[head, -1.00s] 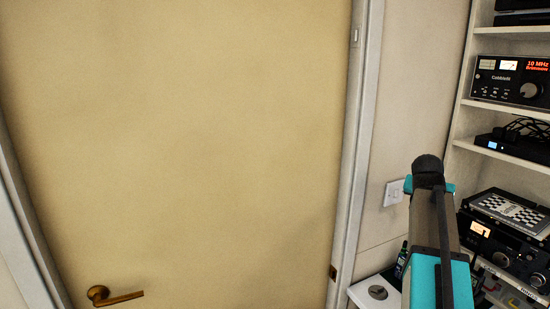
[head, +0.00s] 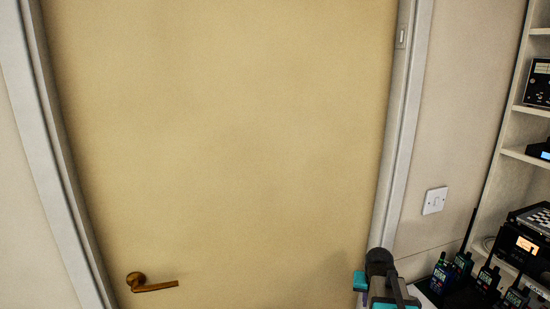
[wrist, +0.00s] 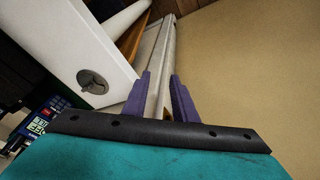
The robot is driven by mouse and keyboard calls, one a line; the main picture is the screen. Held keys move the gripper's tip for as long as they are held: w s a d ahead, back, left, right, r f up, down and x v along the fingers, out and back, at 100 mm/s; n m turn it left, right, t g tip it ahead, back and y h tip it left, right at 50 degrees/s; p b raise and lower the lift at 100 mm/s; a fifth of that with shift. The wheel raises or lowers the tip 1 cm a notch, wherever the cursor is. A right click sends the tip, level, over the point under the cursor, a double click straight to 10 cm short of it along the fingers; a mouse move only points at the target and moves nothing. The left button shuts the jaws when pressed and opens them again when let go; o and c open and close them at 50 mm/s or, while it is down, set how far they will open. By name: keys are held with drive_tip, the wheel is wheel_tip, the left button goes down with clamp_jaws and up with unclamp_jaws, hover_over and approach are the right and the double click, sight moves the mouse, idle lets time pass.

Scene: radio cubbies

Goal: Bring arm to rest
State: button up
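My arm (head: 388,290), teal and grey with a dark rounded joint, shows at the bottom edge of the head view, right of the door. Most of it is below the picture. My gripper (wrist: 160,92) shows in the wrist view with two purple fingers apart and nothing held between them. Behind the fingers is the pale door frame, with the door surface (wrist: 245,70) to the right. The fingers are not visible in the head view.
The closed beige door (head: 230,140) has a brass handle (head: 150,284). A light switch (head: 434,200) is on the wall. Several handheld radios (head: 462,266) stand at lower right beside shelves (head: 525,155). A white surface with a round grey disc (wrist: 92,80) is close on the wrist view's left.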

drive_tip(key=s+a+f+n+g+y, duration=0.2)
drive_tip(key=s+a+f+n+g, duration=0.15)
drive_tip(key=s+a+f, duration=1.1)
drive_tip(key=s+f+g, duration=0.5)
drive_tip(key=s+f, duration=1.4)
drive_tip(key=s, duration=0.4)
drive_tip(key=shift+s+a+f, duration=0.15)
drive_tip(key=shift+s+a, duration=0.2)
